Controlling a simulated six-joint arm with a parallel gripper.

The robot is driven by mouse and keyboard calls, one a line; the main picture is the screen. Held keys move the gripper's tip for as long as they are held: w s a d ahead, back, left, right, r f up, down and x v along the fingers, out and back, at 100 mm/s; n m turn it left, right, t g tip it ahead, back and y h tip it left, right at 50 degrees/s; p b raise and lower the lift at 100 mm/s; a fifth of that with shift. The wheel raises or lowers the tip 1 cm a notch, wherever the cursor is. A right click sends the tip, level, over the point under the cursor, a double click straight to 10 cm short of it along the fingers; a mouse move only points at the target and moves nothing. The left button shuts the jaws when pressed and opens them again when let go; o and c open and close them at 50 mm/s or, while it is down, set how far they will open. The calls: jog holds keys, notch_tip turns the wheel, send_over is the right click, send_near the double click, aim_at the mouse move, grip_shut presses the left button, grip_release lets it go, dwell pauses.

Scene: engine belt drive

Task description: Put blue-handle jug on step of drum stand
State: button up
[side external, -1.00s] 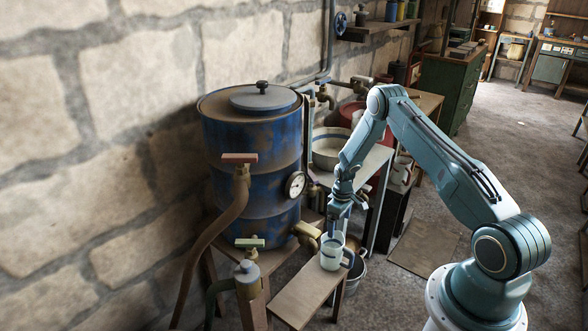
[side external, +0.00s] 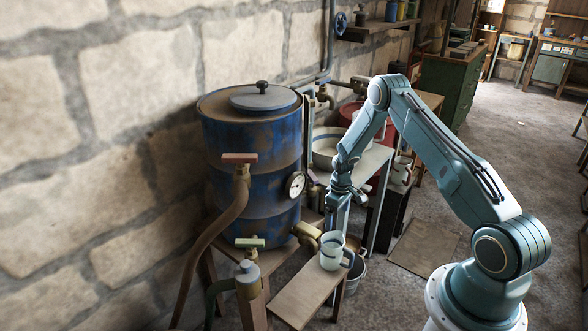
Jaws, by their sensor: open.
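The jug (side external: 332,252) is pale, with a blue handle on its right side. It stands upright on the wooden step (side external: 300,297) of the drum stand (side external: 254,305), near the step's back end. My gripper (side external: 338,222) is just above the jug, pointing down, open and empty. Its fingers are small here, and I cannot tell whether the tips are clear of the jug's rim. The blue drum (side external: 250,190) rests on the stand behind the step.
A brass tap (side external: 308,236) sticks out from the drum close to the left of the jug. A metal bucket (side external: 356,272) is on the floor just right of the step. A wash basin (side external: 328,150) stands on a table behind my arm. The step's front is bare.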

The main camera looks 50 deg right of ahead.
jog(key=s+a+r+t, duration=0.1)
jog(key=a+r, duration=0.4)
jog(key=r, duration=0.6)
jog(key=a+r+t, duration=0.1)
jog(key=a+r, duration=0.3)
jog(key=r, duration=0.7)
jog(key=s+a+r, duration=0.1)
jog(key=a+r, duration=0.4)
jog(key=r, duration=0.5)
jog(key=s+a+r+t, duration=0.2)
jog(key=s+a+r, duration=0.5)
jog(key=s+r, duration=0.3)
jog(key=s+a+r+t, duration=0.1)
jog(key=s+a, duration=0.4)
jog(key=s, duration=0.8)
jog(key=shift+s+a+r+m, duration=0.15)
jog(key=shift+s+r+m, duration=0.15)
jog(key=shift+s, duration=0.1)
jog(key=c, duration=1.1)
jog(key=shift+c, duration=0.2)
